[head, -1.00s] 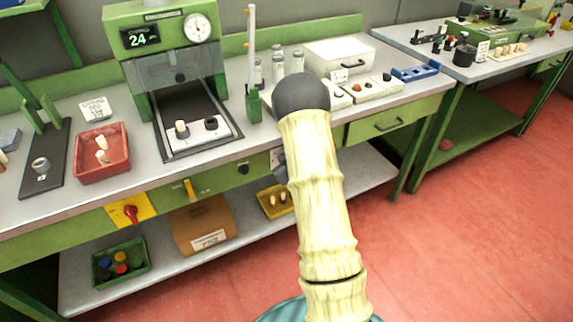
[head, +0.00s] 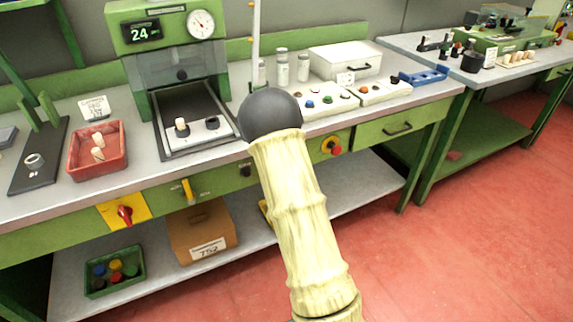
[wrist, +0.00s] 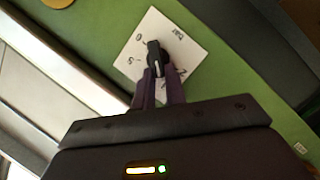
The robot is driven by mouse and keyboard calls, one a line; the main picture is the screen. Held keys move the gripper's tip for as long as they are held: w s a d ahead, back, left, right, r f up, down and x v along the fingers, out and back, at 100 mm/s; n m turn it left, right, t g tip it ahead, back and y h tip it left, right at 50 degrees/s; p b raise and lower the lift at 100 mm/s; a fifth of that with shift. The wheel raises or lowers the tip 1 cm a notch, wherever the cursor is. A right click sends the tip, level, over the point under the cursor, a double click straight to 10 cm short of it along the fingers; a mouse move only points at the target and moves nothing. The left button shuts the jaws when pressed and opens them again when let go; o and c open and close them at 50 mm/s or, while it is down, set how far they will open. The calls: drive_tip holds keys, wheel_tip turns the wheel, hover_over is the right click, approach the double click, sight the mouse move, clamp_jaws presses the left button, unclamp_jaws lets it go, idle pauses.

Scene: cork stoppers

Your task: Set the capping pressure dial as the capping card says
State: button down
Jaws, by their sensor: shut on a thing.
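The capping pressure dial shows in the wrist view as a black knob (wrist: 154,58) on a white square plate (wrist: 172,28) marked "bar", "0" and "5"; other marks are partly covered. My gripper (wrist: 161,82) has its two dark fingers closed on this knob, one on each side. A light line shows on the knob, but its exact setting cannot be read. In the head view my arm hides the dial and gripper. A white card (head: 94,108) stands at the bench's back left behind the red tray; its print is too small to read surely, so I cannot confirm it is the capping card.
The green machine has a gauge (head: 201,24) and a display reading 24. The bench front also carries a red switch (head: 124,213), a yellow lever (head: 187,190), a black knob (head: 245,171) and a red button (head: 336,149). A red tray (head: 97,170) holds corks.

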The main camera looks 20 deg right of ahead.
drive_tip(key=shift+w+r, duration=0.15)
drive_tip(key=shift+r, duration=0.05)
drive_tip(key=c, duration=1.5)
unclamp_jaws()
drive_tip(key=shift+o, duration=0.3)
drive_tip(key=shift+w+f, duration=0.1)
drive_tip(key=shift+f, duration=0.1)
drive_tip(key=p+v, duration=0.3)
drive_tip(key=v, duration=0.6)
drive_tip(key=shift+s+r, duration=0.2)
